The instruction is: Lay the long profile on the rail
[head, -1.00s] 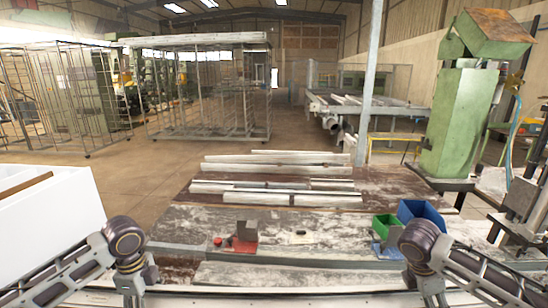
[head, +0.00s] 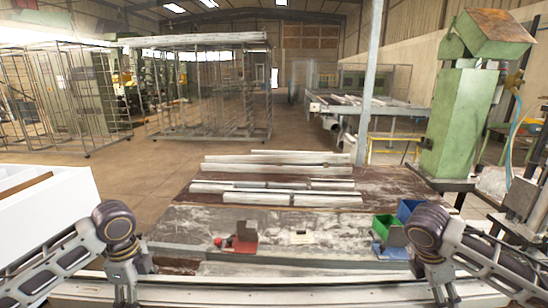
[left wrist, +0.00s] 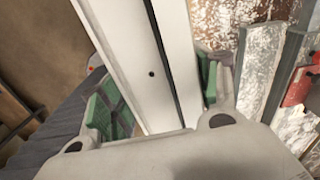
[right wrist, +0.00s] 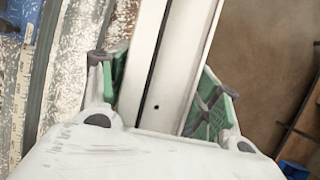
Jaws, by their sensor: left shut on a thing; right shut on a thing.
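The long profile (head: 280,293) is a pale, straight bar with a dark lengthwise slot and lies across the bottom of the head view. My left gripper (left wrist: 160,95) is shut on it, green pads on both sides, near a small hole. My right gripper (right wrist: 162,92) is shut on it likewise near its other hole. In the head view, the left gripper (head: 125,294) and right gripper (head: 442,292) are far apart along it. A long grey bar, seemingly the rail (head: 300,257), runs along the bench beyond the profile. I see no contact between them.
A red clamp-like block (head: 244,240) and a dark grey block (head: 392,236) stand behind the bar. A green bin (head: 384,221) and blue bin (head: 408,209) are at right. Several pale profiles (head: 275,185) lie farther back. A white box (head: 45,205) stands at left.

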